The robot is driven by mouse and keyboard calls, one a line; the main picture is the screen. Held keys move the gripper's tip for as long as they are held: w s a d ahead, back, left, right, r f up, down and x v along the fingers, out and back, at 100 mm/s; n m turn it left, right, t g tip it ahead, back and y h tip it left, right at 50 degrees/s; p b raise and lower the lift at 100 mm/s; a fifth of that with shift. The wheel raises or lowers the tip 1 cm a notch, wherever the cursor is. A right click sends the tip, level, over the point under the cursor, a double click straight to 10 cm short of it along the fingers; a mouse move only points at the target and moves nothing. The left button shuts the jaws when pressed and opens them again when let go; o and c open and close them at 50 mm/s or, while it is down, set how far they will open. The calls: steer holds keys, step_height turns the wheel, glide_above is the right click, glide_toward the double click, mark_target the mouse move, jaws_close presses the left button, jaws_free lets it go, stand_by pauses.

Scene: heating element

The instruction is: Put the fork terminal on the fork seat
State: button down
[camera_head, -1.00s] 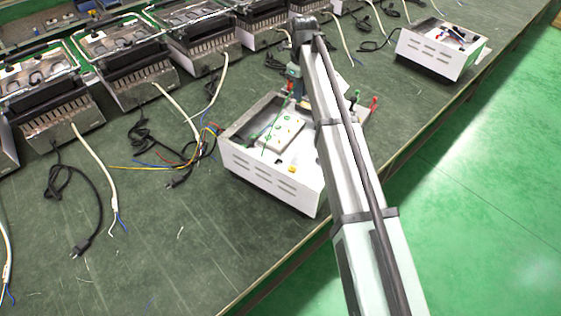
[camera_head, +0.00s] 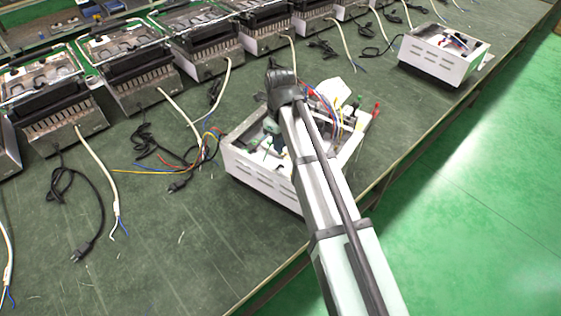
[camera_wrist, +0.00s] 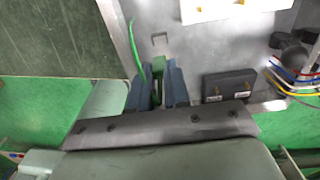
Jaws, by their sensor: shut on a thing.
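In the wrist view my gripper (camera_wrist: 158,72) is shut on a narrow green piece with a green wire (camera_wrist: 133,35) curving up from it; this appears to be the fork terminal (camera_wrist: 158,64). Its tip is hard to make out between the blue-grey fingers. The gripper is over the grey metal floor of the open white box. A small notched bracket (camera_wrist: 160,38) on that floor, just beyond the fingertips, may be the fork seat; I cannot tell for sure. In the head view the white box (camera_head: 258,179) is partly hidden by my arm, and the fingertips are not clear.
A black block (camera_wrist: 229,85) sits right of the fingers, with coloured wires (camera_wrist: 295,75) further right. A white plate (camera_wrist: 230,8) lies at the top. The box wall (camera_wrist: 122,35) is close on the left. Another white box (camera_head: 440,52) stands at the back right of the table.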

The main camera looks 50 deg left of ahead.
steer(key=shift+f, duration=3.9)
steer(key=shift+f, duration=0.1)
steer(key=c, duration=1.1)
jaws_free()
step_height(320, 180, up, 12)
steer(key=shift+r, duration=0.15)
